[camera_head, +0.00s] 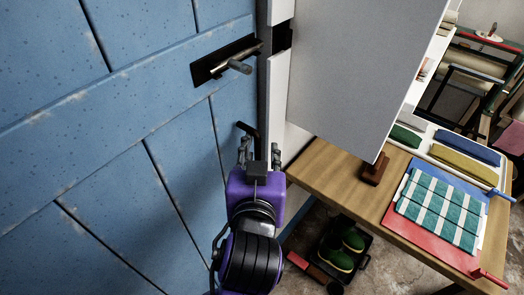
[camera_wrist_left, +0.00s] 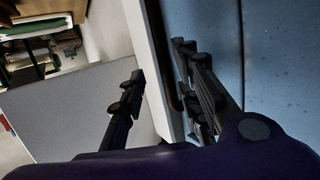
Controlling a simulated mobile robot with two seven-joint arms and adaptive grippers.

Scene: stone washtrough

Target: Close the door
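The blue plank door (camera_head: 120,110) fills the left of the head view, with a dark latch plate and lever handle (camera_head: 232,64) near its right edge. I cannot tell whether it is fully shut. My left gripper (camera_head: 259,148) is upright low by that edge, below the handle. In the left wrist view its two fingers (camera_wrist_left: 160,92) are spread apart with nothing clasped. One finger lies in front of the blue door surface (camera_wrist_left: 280,60). The other is on the far side of a pale upright edge strip (camera_wrist_left: 154,65). Contact is unclear. My right gripper is out of view.
Right of the door, a wooden table (camera_head: 330,176) holds an upright grey panel (camera_head: 360,80), a red board (camera_head: 400,228) and a teal checked cloth (camera_head: 436,212). Green shoes (camera_head: 345,245) sit in a dark tray below. Shelving stands behind.

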